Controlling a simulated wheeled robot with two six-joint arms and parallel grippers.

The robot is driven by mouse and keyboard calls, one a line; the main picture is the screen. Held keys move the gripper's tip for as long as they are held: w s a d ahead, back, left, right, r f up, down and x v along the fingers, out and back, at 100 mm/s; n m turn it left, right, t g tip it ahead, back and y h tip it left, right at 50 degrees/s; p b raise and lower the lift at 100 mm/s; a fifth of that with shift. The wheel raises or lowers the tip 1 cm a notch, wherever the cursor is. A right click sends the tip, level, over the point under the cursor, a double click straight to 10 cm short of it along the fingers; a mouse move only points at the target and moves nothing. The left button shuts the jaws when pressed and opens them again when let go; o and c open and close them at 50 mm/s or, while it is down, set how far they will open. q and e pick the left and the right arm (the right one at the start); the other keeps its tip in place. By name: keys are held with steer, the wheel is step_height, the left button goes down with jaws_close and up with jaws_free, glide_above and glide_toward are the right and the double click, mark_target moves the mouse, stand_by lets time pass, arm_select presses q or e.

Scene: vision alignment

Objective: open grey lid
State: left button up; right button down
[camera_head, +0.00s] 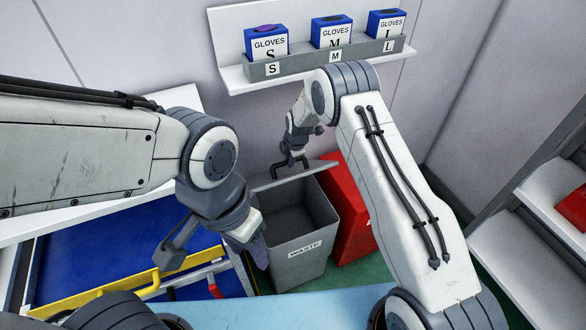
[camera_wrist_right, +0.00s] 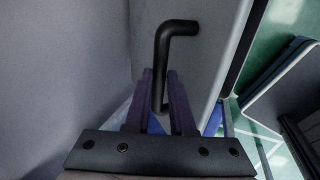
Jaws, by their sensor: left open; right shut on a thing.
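The grey waste bin (camera_head: 305,256) stands on the floor in the head view, with its dark inside showing. Its grey lid (camera_head: 312,171) is raised at the rear edge and seen nearly edge-on; it also shows in the right wrist view (camera_wrist_right: 212,55). My right gripper (camera_head: 292,164) is shut on the lid's black bent handle (camera_wrist_right: 164,58), which sits between its purple fingers in the right wrist view (camera_wrist_right: 160,105). My left gripper (camera_head: 254,248) is open, with purple fingers pointing down in front of the bin's left side; its fingertips are partly unclear.
A red bin (camera_head: 350,210) stands right of the grey one. A blue cart with a yellow rail (camera_head: 95,299) is at the left. A wall shelf (camera_head: 232,75) holds glove boxes (camera_head: 331,33) above. White shelving (camera_head: 545,225) stands at the right.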

steer(key=w+a+r+b, duration=0.2)
steer(key=w+r+b, duration=0.1)
steer(key=w, duration=0.4)
steer(key=shift+a+r+b, duration=0.25)
steer(key=shift+r+b, duration=0.15)
steer(key=shift+b, duration=0.15)
steer(key=shift+w, duration=0.1)
steer(key=c, duration=0.8)
jaws_free()
steer(key=shift+o, duration=0.2)
steer(key=shift+r, duration=0.1)
steer(key=b+v, duration=0.2)
steer(key=v, duration=0.8)
